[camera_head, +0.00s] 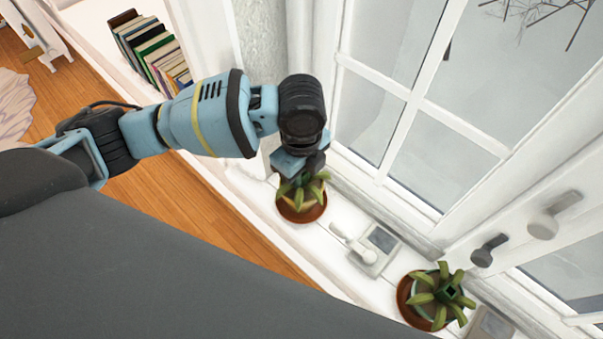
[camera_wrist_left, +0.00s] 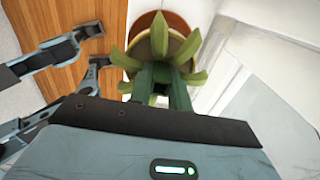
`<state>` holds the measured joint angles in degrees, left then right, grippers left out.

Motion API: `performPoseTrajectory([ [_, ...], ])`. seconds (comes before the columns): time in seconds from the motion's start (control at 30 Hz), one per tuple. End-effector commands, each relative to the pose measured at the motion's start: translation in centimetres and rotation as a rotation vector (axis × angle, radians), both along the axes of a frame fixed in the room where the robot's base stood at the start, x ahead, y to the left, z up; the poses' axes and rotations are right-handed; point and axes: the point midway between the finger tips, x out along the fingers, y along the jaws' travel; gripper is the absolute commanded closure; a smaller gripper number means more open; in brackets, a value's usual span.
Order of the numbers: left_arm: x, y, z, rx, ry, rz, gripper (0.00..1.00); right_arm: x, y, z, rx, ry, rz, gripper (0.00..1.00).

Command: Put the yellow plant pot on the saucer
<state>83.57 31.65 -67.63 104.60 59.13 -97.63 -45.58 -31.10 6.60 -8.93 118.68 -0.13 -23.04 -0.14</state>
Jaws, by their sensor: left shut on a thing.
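The yellow plant pot (camera_wrist_left: 178,40) is mostly hidden under spiky green leaves and a dark green stem. Its brown saucer (camera_head: 304,217) lies on the white windowsill by the near window corner, and the saucer's rim shows beyond the pot in the left wrist view (camera_wrist_left: 167,17). My left gripper (camera_head: 300,172) points down from above and is shut on the plant of the pot; its fingertips are mostly hidden. The pot appears over the saucer, but I cannot tell whether they touch. What appears to be my right gripper (camera_wrist_left: 97,47) is open and empty over the wooden floor.
A second potted plant stands on another brown saucer (camera_head: 405,298) farther right along the sill. A window latch plate (camera_head: 377,248) lies between the plants. Window frames border the sill at the right. Several books (camera_head: 150,48) stand at the upper left.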

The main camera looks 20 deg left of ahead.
Motion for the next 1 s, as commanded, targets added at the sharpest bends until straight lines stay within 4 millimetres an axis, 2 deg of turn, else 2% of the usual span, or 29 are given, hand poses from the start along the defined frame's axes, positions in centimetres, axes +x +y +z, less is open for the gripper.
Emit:
performPoseTrajectory([
  [0.1, 0.12, -0.02, -0.79, -0.003, -0.004, 0.000, 1.00, 0.19, -0.08, -0.20, -0.003, -0.003, 0.003, 0.64],
  [0.47, 0.11, -0.02, -0.99, -0.002, -0.005, 0.001, 1.00, 0.61, -0.15, 0.07, -0.004, -0.011, 0.006, 0.64],
  [0.5, 0.06, 0.01, -1.13, 0.000, -0.003, 0.001, 0.79, 0.60, -0.15, 0.07, -0.004, -0.011, 0.006, 0.64],
  [0.63, 0.05, 0.00, -1.13, 0.000, -0.003, 0.001, 0.61, 0.53, -0.14, 0.05, -0.003, -0.010, 0.005, 0.64],
  [0.67, 0.05, 0.00, -1.13, 0.000, -0.003, 0.001, 0.59, 0.50, -0.15, 0.04, -0.003, -0.010, 0.005, 0.64],
  [1.0, 0.07, -0.01, -0.81, -0.001, -0.004, 0.000, 0.59, -0.31, 0.05, -0.17, 0.001, 0.006, -0.003, 0.64],
])
